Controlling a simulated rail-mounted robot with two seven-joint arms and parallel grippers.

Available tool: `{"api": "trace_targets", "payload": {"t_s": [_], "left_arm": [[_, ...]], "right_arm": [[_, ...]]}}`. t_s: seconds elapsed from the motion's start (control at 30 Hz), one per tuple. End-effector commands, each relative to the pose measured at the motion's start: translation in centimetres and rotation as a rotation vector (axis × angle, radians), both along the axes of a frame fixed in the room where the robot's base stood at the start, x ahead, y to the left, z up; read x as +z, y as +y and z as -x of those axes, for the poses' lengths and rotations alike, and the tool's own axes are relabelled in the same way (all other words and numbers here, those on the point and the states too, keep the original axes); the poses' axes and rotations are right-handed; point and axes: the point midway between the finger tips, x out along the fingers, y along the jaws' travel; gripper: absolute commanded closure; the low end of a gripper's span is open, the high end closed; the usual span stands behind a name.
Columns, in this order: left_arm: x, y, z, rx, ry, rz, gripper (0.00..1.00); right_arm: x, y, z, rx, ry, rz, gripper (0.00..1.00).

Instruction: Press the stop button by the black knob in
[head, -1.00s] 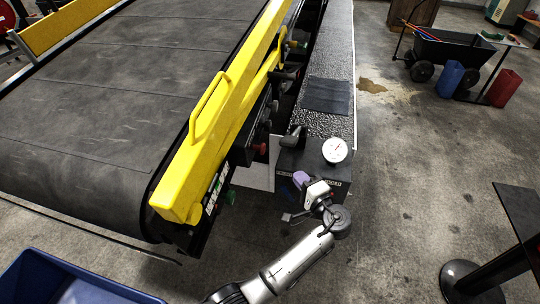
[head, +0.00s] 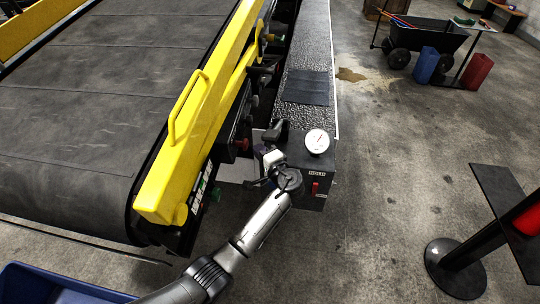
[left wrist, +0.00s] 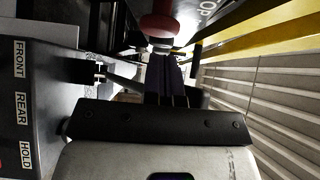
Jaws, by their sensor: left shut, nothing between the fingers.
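A red mushroom-shaped button (head: 241,145) sticks out from the side of the belt loader, below a dark knob (head: 248,121). In the left wrist view a red button (left wrist: 160,28) stands at the top centre, beyond my fingertips. My left gripper (head: 270,160) is at the near end of the control box, right of the red button. In the left wrist view the fingers (left wrist: 168,72) are shut and empty, pointing towards the button with a gap seeming to remain. My right gripper is out of view.
The control box (head: 318,165) carries a white dial (head: 317,141), a red switch (head: 315,188) and a black lever (head: 276,132) close to my gripper. Its FRONT, REAR and HOLD labels show in the left wrist view. A yellow rail (head: 190,130) runs along the belt.

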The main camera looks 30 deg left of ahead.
Motion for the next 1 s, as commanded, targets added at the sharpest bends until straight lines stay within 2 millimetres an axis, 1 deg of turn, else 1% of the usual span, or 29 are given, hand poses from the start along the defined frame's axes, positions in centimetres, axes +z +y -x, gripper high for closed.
{"api": "trace_targets", "payload": {"t_s": [0.03,0.2,0.37,0.67,0.77,0.9,1.0], "left_arm": [[0.1,0.6,0.3,0.001,0.001,-0.001,1.0],[0.1,1.5,0.7,-0.001,0.0,0.0,1.0],[0.0,1.9,0.9,-0.001,0.001,0.0,1.0],[0.0,1.9,0.9,-0.001,0.001,0.0,1.0],[0.0,2.5,1.2,0.001,0.002,-0.002,1.0],[0.1,3.8,1.8,0.001,0.0,-0.002,1.0],[0.0,3.9,1.8,0.001,0.001,-0.001,1.0]], "right_arm": [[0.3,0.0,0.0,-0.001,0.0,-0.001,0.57],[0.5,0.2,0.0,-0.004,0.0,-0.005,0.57],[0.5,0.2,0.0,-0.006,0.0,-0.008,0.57],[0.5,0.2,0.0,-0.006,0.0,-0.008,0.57],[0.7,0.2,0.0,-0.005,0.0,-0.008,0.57],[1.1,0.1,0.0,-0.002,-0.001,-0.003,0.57],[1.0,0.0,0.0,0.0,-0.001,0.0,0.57]]}}
